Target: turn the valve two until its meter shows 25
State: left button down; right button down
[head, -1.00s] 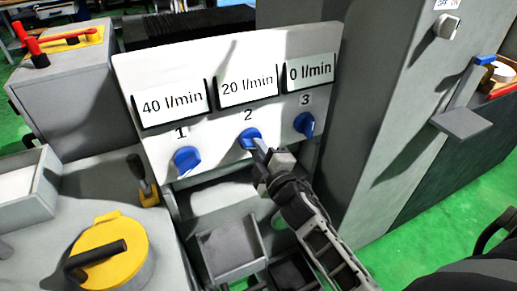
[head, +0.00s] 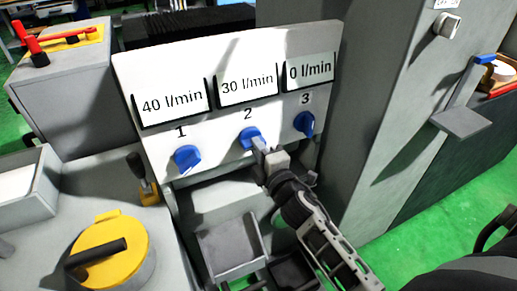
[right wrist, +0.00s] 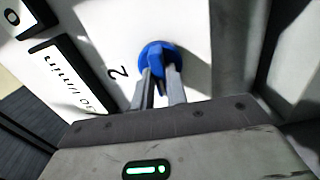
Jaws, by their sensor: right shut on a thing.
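A white panel (head: 130,75) carries three blue valves with meters above them. Valve two (head: 249,138) is in the middle, under the label 2, and its meter (head: 247,86) reads 30 l/min. My right gripper (head: 259,145) is shut on valve two from below. In the right wrist view, both fingers (right wrist: 159,92) straddle the blue knob (right wrist: 157,58) and partly hide its handle. Valve one (head: 187,158) is at the left with its meter (head: 172,102) at 40 l/min. Valve three (head: 304,124) is at the right with its meter (head: 310,70) at 0 l/min. My left gripper is out of view.
A yellow round lid (head: 125,268) with a dark handle lies on the grey surface at the lower left. Grey open bins (head: 232,249) stand below the panel. A tall grey cabinet (head: 385,110) stands close to the right of the panel.

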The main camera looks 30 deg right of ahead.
jog(key=c, duration=1.4)
grip_release()
jog(key=shift+s, duration=0.1)
pick_arm(q)
jog(key=b, duration=0.1)
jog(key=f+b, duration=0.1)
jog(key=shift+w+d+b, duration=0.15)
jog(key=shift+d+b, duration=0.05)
jog(key=shift+b, duration=0.1)
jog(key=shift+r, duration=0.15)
pick_arm(e)
jog(key=s, duration=1.5)
jog(key=shift+s+a, duration=0.4)
jog(key=shift+a, duration=0.05)
